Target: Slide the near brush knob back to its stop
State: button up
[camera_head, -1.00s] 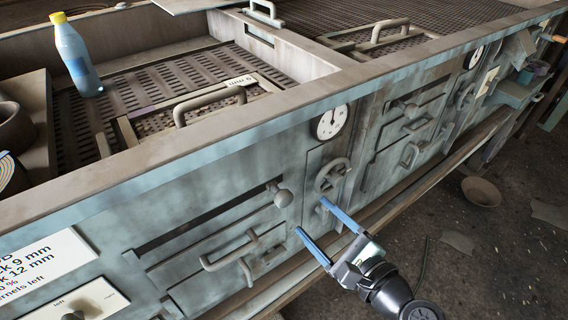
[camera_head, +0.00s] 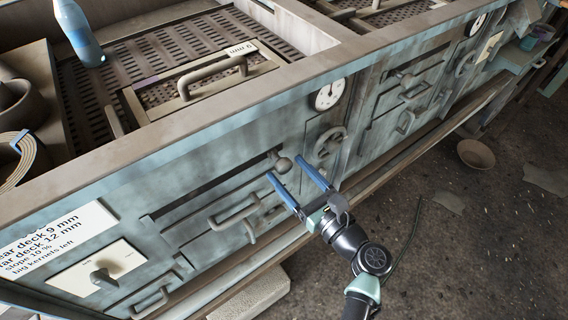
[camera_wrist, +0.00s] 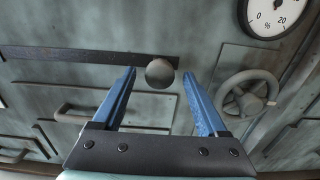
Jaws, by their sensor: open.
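The near brush knob (camera_head: 283,165) is a grey ball at the right end of a long dark slot (camera_head: 212,187) in the near side panel. In the wrist view my gripper (camera_wrist: 160,75) holds nothing. I cannot tell whether the fingertips reach past the ball or stop short of it.
A handwheel (camera_head: 328,145) and a round percent gauge (camera_head: 329,94) sit right of the knob. A bar handle (camera_head: 235,214) is below the slot. A lettered sign (camera_head: 60,240) and a switch plate (camera_head: 98,270) are at left. A bottle (camera_head: 78,32) stands on the deck.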

jog(key=shift+x, duration=1.25)
grip_shut()
dwell(0.5)
